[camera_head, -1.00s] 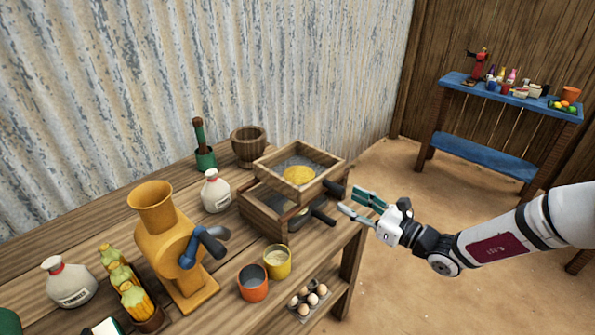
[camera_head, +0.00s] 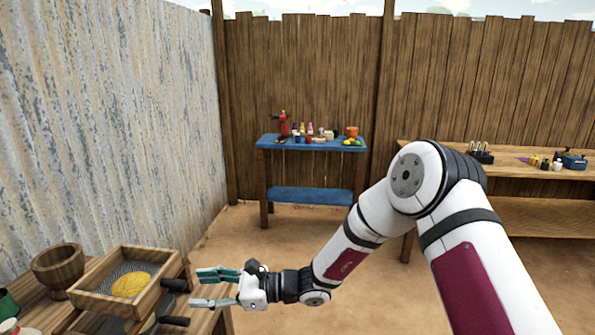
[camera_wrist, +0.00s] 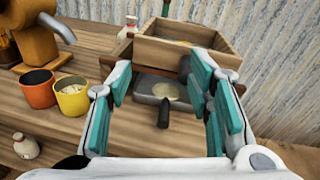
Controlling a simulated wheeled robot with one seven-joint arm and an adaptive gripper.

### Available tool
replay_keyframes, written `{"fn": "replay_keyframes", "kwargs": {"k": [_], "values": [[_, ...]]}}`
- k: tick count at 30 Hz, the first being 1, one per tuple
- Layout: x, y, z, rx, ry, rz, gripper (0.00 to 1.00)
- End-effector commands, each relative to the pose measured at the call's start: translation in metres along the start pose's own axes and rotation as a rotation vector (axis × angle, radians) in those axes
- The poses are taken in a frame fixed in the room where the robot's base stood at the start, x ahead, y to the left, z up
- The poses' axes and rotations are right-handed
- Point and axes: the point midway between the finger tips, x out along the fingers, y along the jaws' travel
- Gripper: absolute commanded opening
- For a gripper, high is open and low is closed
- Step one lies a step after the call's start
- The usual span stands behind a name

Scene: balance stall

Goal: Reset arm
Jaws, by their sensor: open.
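My gripper (camera_head: 205,289) is open and empty, with teal pads on its fingers. It also shows in the wrist view (camera_wrist: 165,95), fingers spread. In the head view it is just right of a wooden sieve box (camera_head: 98,306) that holds a yellow mound (camera_head: 131,285). A dark handle (camera_head: 175,285) of the box points toward the fingertips, and I see a gap between them. In the wrist view a grey tray with a dark handle (camera_wrist: 163,113) lies under the box, seen between the fingers. My arm reaches in from the right.
In the wrist view an orange cup (camera_wrist: 38,88) and a yellow cup (camera_wrist: 71,97) stand left. A blue table (camera_head: 312,147) and a wooden bench (camera_head: 520,160) stand farther off. The sandy floor between is clear.

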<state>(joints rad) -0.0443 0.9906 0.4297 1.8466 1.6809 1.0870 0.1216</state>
Motion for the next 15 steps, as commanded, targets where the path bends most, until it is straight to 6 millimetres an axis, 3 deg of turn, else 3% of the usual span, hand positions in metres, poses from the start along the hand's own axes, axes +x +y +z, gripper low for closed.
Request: {"fn": "replay_keyframes", "kwargs": {"k": [1,6,15], "values": [[-0.009,0.005,0.018,-0.071,0.028,0.040,0.47],[-0.043,0.033,0.058,-0.293,0.142,0.195,0.47],[-0.121,0.082,0.108,-0.647,0.381,0.434,0.47]]}}
